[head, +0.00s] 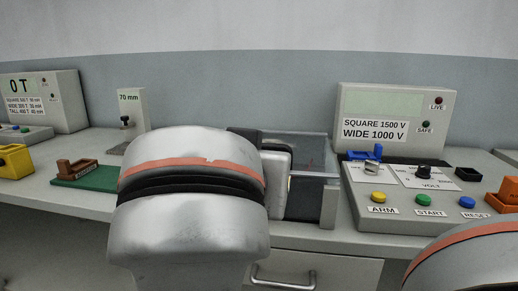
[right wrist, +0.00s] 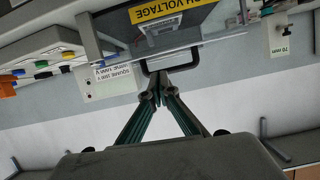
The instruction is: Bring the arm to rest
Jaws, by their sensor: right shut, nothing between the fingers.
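My right gripper (right wrist: 158,92) shows in the right wrist view with its dark green fingers together and nothing between them. Its tips are close to a black handle (right wrist: 168,62) on a clear cover; I cannot tell whether they touch it. In the head view a silver arm link of mine with a red band fills the middle and hides the gripper and part of the clear-walled box (head: 307,152). Another silver link of mine shows at the lower right. My left gripper is not in view.
A console (head: 395,115) reading "SQUARE 1500 V, WIDE 1000 V" stands at the right, above a panel (head: 398,212) with coloured buttons. A green board (head: 85,179), a yellow block (head: 15,161) and a "70 mm" stand (head: 130,105) are at the left. An orange part (head: 505,194) is at the right edge.

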